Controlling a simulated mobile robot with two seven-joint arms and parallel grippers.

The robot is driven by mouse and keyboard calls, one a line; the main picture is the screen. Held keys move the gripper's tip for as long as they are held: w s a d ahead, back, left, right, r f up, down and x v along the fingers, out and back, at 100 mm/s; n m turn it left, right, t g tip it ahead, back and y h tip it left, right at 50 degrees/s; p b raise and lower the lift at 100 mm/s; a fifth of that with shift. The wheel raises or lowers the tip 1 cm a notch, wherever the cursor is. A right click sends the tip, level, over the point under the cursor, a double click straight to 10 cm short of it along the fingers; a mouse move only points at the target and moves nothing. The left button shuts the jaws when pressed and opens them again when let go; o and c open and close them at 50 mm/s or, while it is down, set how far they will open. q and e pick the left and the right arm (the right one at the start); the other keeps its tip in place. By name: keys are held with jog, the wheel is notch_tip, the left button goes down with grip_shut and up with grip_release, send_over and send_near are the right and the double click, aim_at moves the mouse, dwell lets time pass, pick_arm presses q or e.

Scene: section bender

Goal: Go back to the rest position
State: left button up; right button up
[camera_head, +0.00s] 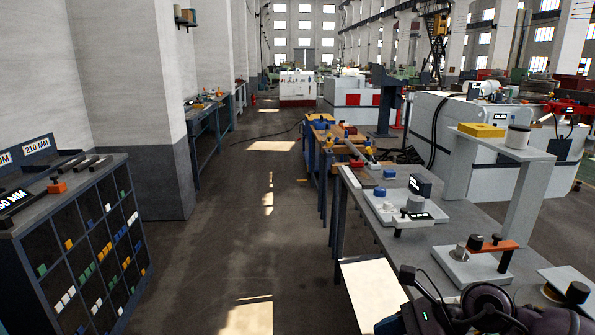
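A dark rounded body (487,306) with a small green light sits at the bottom right edge, cut off by the frame. No held object is visible.
A grey workbench (466,212) on the right carries fixtures, a yellow block (481,130) on a raised shelf and an orange clamp (493,246). A dark pigeonhole cabinet (70,210) with coloured parts stands at left. The floor aisle (235,215) between them is clear.

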notch_tip(320, 180, up, 8)
jog(key=a+m+t+y, duration=0.1)
jog(key=m+t+y, duration=0.5)
jog(key=m+t, duration=0.8)
jog(key=d+f+m+t+h, duration=0.45)
jog(key=d+m+h, duration=0.55)
jog(key=m+h, duration=0.85)
jog(key=s+d+f+m+g+h, duration=0.2)
jog(key=s+d+f+m+g, duration=0.3)
jog(key=s+f+m+g, duration=0.55)
jog(key=s+a+f+m+g+y, duration=0.2)
jog(key=s+f+m+g, duration=0.55)
jog(key=s, duration=0.55)
jog(key=w+f+t+y, duration=0.1)
jog(key=w+f+t, duration=0.6)
jog(key=f+t, duration=0.3)
jog(key=shift+d+f, duration=0.3)
jog(key=shift+f, duration=0.05)
